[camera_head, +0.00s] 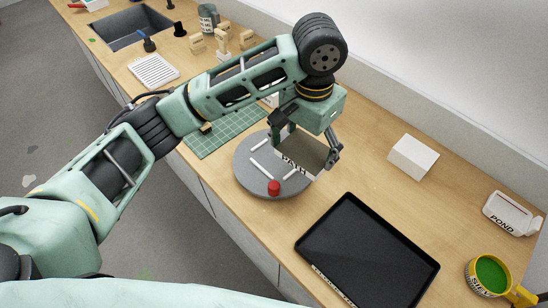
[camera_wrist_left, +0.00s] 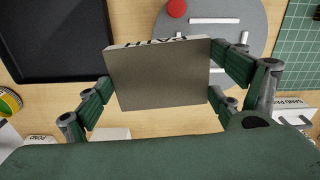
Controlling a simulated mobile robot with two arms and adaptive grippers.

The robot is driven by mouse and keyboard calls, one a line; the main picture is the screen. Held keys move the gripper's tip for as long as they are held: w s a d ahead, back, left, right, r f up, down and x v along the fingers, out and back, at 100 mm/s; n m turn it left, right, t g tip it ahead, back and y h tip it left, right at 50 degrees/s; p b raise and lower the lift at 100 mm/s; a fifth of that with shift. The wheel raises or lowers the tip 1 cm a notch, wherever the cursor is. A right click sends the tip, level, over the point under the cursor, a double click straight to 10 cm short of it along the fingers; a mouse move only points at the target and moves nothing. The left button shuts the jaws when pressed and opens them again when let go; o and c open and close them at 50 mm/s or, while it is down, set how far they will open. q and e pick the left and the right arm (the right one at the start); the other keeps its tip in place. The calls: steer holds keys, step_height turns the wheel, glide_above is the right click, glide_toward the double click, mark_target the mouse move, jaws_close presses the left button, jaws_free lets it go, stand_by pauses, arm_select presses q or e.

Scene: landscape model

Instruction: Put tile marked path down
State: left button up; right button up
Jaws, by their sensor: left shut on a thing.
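The tile marked PATH (camera_head: 305,154) is a thin grey-brown square with a white lettered edge. My left gripper (camera_head: 306,146) is shut on it by two opposite sides. In the left wrist view the tile (camera_wrist_left: 158,78) fills the middle between the fingers of my left gripper (camera_wrist_left: 160,85). The tile hangs over the right part of a round grey disc (camera_head: 262,186), overlapping it in the picture; I cannot tell whether it touches. The disc carries white strips and a red cylinder (camera_head: 274,187). My right gripper is not in view.
A black tray (camera_head: 368,250) lies in front. A green cutting mat (camera_head: 213,137) is behind the disc. A white block (camera_head: 413,157), a container marked POND (camera_head: 510,213) and a yellow SIEVE (camera_head: 488,274) stand at right. A sink (camera_head: 130,28) is at far left.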

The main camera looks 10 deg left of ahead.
arm_select(q)
steer(key=shift+w+d+r+m, duration=0.1)
steer(key=shift+d+m, duration=0.1)
steer(key=shift+d, duration=0.35)
steer(key=shift+w+d+r+m, duration=0.1)
steer(key=shift+d+m, duration=0.1)
steer(key=shift+d, duration=0.35)
steer(key=shift+w+a+f, duration=0.1)
steer(key=shift+w+f, duration=0.05)
steer(key=shift+f, duration=0.05)
steer(key=p, duration=0.3)
glide_above(274, 160)
steer(key=f, duration=0.6)
steer(key=shift+d+f, duration=0.2)
steer(key=shift+w+a+f, duration=0.1)
steer(key=shift+f, duration=0.05)
step_height(274, 160, down, 3)
steer(key=shift+f+p, duration=0.15)
steer(key=shift+p, duration=0.5)
steer(key=shift+f, duration=0.4)
steer(key=o, duration=1)
steer(key=shift+f, duration=0.1)
